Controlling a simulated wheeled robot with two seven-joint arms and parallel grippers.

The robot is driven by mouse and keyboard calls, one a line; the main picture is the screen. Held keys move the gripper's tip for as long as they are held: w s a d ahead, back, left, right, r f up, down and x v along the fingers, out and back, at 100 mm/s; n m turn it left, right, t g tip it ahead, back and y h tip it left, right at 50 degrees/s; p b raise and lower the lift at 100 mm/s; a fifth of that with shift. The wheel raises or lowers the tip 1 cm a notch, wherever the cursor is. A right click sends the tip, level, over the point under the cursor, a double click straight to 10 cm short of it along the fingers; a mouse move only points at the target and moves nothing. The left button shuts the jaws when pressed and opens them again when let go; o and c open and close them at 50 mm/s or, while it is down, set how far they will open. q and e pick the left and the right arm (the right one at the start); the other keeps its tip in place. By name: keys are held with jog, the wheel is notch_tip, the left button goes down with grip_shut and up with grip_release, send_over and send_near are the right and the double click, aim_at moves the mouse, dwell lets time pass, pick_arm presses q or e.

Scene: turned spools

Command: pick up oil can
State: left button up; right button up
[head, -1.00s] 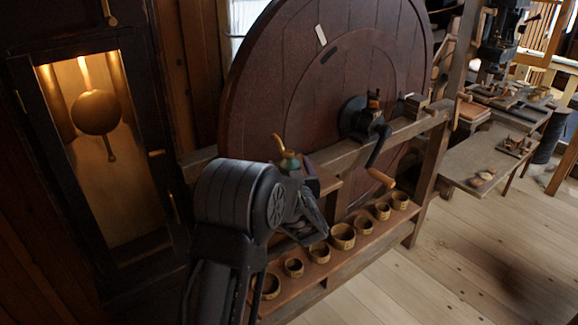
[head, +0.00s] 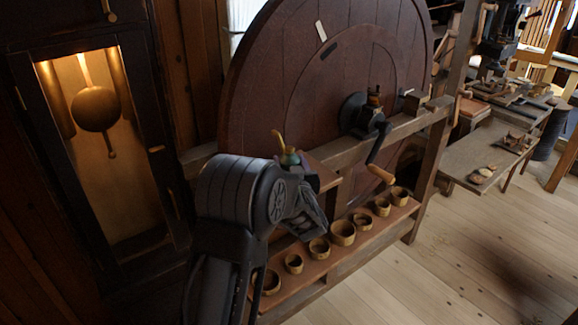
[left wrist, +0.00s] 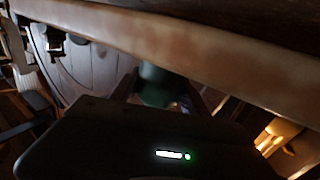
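The oil can (head: 289,158) is small and green with a brass-coloured spout. It shows in the head view just beyond my left wrist, at the left end of a small wooden shelf. My left gripper (head: 308,187) is beside it, its fingertips mostly hidden by my own arm and the shelf edge. In the left wrist view the can's green body (left wrist: 157,86) sits between the two dark fingers of the left gripper (left wrist: 162,92), under a pale wooden edge. Whether the fingers press on it is too dark to tell. My right gripper is not in view.
A large wooden wheel (head: 270,90) with a crank (head: 378,155) stands behind the can. A low shelf (head: 350,232) below holds several small round cups. A lit clock case (head: 120,200) stands at left. A workbench (head: 470,165) is at right; open floor lies in front.

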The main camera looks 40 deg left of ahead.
aim_at(290, 147)
pick_arm(q)
jog(key=c, duration=0.9)
notch_tip(290, 147, up, 10)
jog(key=shift+r+b, duration=0.1)
jog(key=shift+b, duration=0.45)
jog(key=shift+c, duration=0.2)
